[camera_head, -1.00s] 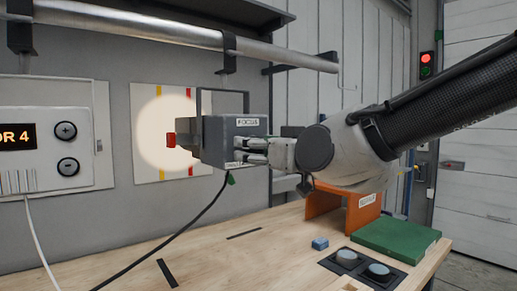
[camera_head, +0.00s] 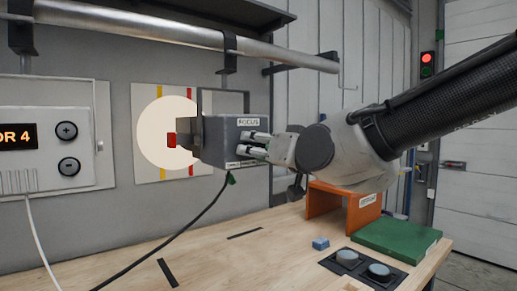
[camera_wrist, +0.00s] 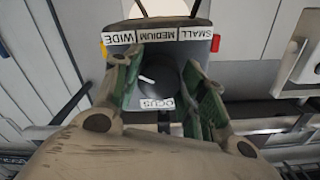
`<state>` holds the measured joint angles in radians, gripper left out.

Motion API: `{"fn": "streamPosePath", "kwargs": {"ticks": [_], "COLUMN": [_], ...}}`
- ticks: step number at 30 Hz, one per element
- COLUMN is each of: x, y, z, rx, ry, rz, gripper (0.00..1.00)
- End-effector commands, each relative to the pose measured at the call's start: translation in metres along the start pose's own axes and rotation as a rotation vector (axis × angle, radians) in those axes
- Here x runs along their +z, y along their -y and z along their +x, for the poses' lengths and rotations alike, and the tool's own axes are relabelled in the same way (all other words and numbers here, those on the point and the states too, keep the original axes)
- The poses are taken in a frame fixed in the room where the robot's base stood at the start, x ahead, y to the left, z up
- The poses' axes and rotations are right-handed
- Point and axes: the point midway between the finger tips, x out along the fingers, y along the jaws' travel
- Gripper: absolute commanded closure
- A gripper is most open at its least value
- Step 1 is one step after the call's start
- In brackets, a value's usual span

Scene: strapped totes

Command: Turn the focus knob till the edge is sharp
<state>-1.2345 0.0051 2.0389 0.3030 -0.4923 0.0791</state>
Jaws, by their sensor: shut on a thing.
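The grey lamp housing (camera_head: 222,150) hangs in a bracket and carries a FOCUS label. My gripper (camera_head: 255,146) is at its right side, with its fingers tilted. In the wrist view my gripper (camera_wrist: 163,78) has its two green-padded fingers on either side of the dark round focus knob (camera_wrist: 155,82), which has a white pointer mark, and is shut on it. The light disc (camera_head: 158,135) falls on a white panel (camera_head: 146,175) with yellow and red stripes. Its outline looks crisp; the housing hides part of its right side.
A metal pipe (camera_head: 140,30) runs above the housing. A black cable (camera_head: 195,218) hangs to the bench (camera_head: 215,265). An orange stand (camera_head: 340,205), green box (camera_head: 400,240) and blue block (camera_head: 320,244) sit at right.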

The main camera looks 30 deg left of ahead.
Motion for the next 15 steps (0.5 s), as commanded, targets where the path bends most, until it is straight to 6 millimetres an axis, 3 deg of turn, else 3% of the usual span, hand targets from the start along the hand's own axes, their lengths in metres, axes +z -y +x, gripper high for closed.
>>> {"fn": "streamPosePath", "kwargs": {"ticks": [7,8,9,11,15], "x": [-0.0001,-0.0001,-0.0001,-0.0001,-0.0001], "y": [-0.0002,-0.0002,-0.0002,-0.0003,-0.0002], "z": [0.0000,0.0000,0.0000,0.0000,0.0000], "rx": [0.000,0.001,0.001,0.001,0.000], "ry": [0.000,0.000,0.000,0.000,0.000], "rz": [0.003,0.003,0.003,0.002,0.002], "gripper": [0.82,0.57,0.49,0.38,0.37]}}
